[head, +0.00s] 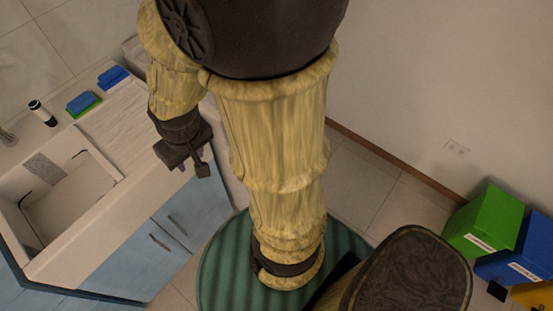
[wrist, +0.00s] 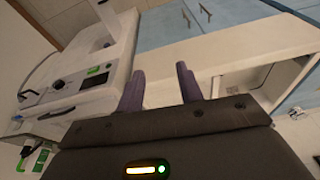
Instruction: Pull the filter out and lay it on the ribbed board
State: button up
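My gripper (head: 187,160) hangs beside the counter's right end in the head view. In the wrist view its two purple fingers (wrist: 160,85) stand apart with nothing between them. A white machine (wrist: 75,92) with a dark panel and green label fills the left of the wrist view, left of the fingers. I cannot pick out the filter on it; it is hidden or too small to tell. The ribbed board (head: 122,122) is the pale grooved area beside the sink in the head view. My arm covers part of the counter's far end. No object shows on the board.
The sink (head: 62,190) lies left of the board. Blue and green sponges (head: 82,103) and a black-and-white bottle (head: 42,113) stand behind. Blue cabinet doors (head: 165,240) are below the counter. Green (head: 485,222) and blue (head: 515,255) bins stand far right.

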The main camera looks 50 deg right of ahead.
jog(key=shift+s, duration=0.1)
jog(key=o, duration=0.3)
jog(key=shift+o, duration=1.4)
jog(key=w+d+f+t+h+b, duration=0.1)
jog(key=w+d+f+t+b, duration=0.1)
jog(key=w+d+f+b, duration=0.6)
jog(key=d+f+b, duration=0.2)
jog(key=d+f, duration=0.1)
jog(key=f, duration=0.2)
jog(key=shift+w+d+t+h, duration=0.2)
jog(key=shift+t+h, duration=0.1)
jog(key=shift+t, duration=0.1)
jog(key=w+d+f+n+t+b, duration=0.1)
jog(key=w+d+f+t+b, duration=0.25)
jog(key=d+f+b, duration=0.8)
jog(key=s+d+f+t+b, duration=0.1)
jog(key=s+d+f+b, duration=0.1)
jog(key=f, duration=0.6)
jog(key=s+d+f+t+y+b, duration=0.1)
jog(key=s+d+f+t+b, duration=0.1)
jog(key=d+f+b, duration=0.3)
jog(key=s+d+f+n+t+b, duration=0.1)
jog(key=s+d+f+b, duration=0.2)
jog(key=f+b, duration=0.4)
notch_tip(320, 180, down, 4)
jog(key=shift+s+d+f+t+y, duration=0.1)
jog(key=shift+s+d+t+y, duration=0.2)
jog(key=shift+d+t+y, duration=0.1)
